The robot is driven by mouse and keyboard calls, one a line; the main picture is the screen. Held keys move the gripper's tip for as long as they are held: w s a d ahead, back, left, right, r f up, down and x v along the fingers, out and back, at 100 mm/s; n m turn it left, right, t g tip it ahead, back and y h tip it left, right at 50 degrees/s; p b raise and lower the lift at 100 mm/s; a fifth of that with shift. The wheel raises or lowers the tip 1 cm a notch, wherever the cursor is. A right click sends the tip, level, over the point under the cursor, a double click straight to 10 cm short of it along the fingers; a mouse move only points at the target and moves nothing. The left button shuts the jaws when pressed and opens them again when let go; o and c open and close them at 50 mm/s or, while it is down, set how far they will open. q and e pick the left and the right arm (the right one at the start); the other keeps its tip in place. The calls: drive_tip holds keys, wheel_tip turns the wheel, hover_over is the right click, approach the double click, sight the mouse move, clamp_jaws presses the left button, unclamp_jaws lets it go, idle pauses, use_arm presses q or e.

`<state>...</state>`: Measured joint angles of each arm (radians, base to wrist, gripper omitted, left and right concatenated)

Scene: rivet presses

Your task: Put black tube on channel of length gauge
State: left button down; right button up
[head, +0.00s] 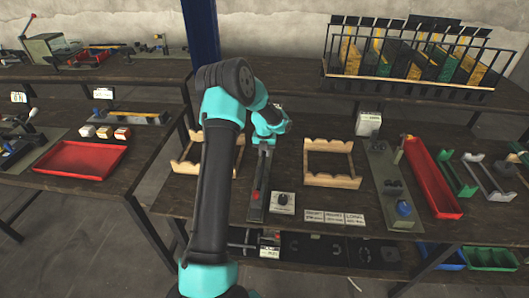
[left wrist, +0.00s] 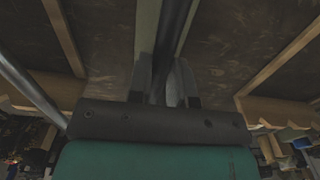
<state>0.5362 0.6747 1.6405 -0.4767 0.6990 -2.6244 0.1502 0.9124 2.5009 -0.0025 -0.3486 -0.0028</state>
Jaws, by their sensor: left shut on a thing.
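The length gauge (head: 258,185) is a long narrow dark rail with a red part near its front end, lying on the middle table. My left gripper (head: 272,126) is over the far end of this rail. In the left wrist view the two fingers of my left gripper (left wrist: 165,88) are shut on the black tube (left wrist: 172,40). The tube runs along the grey-green strip of the gauge (left wrist: 147,22) behind it. I cannot tell whether it touches the channel. In the head view my arm and gripper hide the tube. My right gripper is not in view.
Wooden racks with notched rails stand on either side of the gauge, the right one (head: 331,163) empty. A red tray (head: 432,178) is farther right.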

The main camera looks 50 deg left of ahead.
sight(265, 152)
use_arm(q)
drive_tip(key=c, duration=1)
unclamp_jaws()
drive_tip(key=shift+f, duration=0.1)
drive_tip(key=shift+c, duration=0.2)
wheel_tip(265, 152, up, 12)
